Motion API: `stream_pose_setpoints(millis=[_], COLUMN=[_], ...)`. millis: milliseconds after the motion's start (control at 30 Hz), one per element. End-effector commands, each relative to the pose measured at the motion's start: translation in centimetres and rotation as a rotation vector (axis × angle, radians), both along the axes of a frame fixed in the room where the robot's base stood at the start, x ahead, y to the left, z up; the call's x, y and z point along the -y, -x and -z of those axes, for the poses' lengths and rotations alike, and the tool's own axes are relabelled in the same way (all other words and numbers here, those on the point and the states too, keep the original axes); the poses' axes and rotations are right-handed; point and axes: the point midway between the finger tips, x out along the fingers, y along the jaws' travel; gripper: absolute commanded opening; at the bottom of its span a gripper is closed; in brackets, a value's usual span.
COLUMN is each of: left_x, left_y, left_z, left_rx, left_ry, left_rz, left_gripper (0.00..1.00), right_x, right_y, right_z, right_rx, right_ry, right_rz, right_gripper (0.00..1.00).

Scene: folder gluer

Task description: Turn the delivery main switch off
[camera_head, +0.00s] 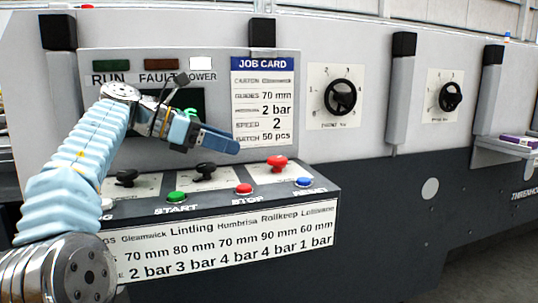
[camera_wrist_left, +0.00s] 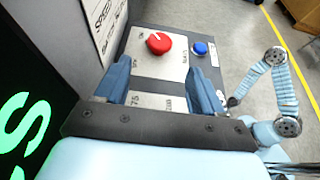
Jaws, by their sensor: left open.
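A red rotary switch (camera_head: 277,163) sits on a white plate on the sloped control panel, right of two black knobs. I take it for the delivery main switch, but its label is not legible. In the left wrist view the red switch (camera_wrist_left: 159,43) has a white pointer mark and lies beyond the fingertips. My left gripper (camera_head: 236,146) is open and empty, above and left of the red switch, apart from it. Its two blue fingers (camera_wrist_left: 162,80) frame the plate below the switch in the wrist view. My right arm shows at the right of the wrist view; its jaws are unclear.
The panel also has black knobs (camera_head: 205,171), a green START button (camera_head: 176,197), a red STOP button (camera_head: 243,188) and a blue button (camera_head: 303,182). A job card (camera_head: 263,105) is on the wall behind. Two black dials (camera_head: 340,97) are farther right.

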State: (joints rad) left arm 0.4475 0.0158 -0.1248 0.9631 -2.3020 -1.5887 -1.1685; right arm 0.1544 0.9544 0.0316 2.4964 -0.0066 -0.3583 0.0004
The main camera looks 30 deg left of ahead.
Motion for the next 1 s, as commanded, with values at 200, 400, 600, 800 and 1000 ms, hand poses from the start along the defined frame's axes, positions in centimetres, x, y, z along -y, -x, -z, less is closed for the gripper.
stream_pose_setpoints(millis=[200,400,600,800,1000], left_x=[3.2,5.6,6.6,6.8,6.8], left_y=[-3.6,-6.4,-7.8,-8.0,-8.0], left_z=[2.0,3.5,4.2,4.3,4.3], left_rx=[-0.002,-0.002,0.000,0.000,-0.001], left_ry=[0.002,0.002,0.002,0.002,0.002], left_rz=[0.005,0.003,0.001,0.001,0.000], left_gripper=[0.68,0.68,0.68,0.68,0.55], right_x=[0.0,0.0,0.0,0.0,0.0], right_y=[0.0,0.0,0.0,0.0,0.0], right_z=[0.0,0.0,0.0,0.0,0.0], right_rx=[0.000,0.000,0.000,0.000,0.000], right_ry=[0.000,0.000,0.000,0.000,0.000], right_rz=[0.000,-0.001,-0.001,-0.001,-0.001], right_gripper=[0.43,0.43,0.43,0.43,0.43])
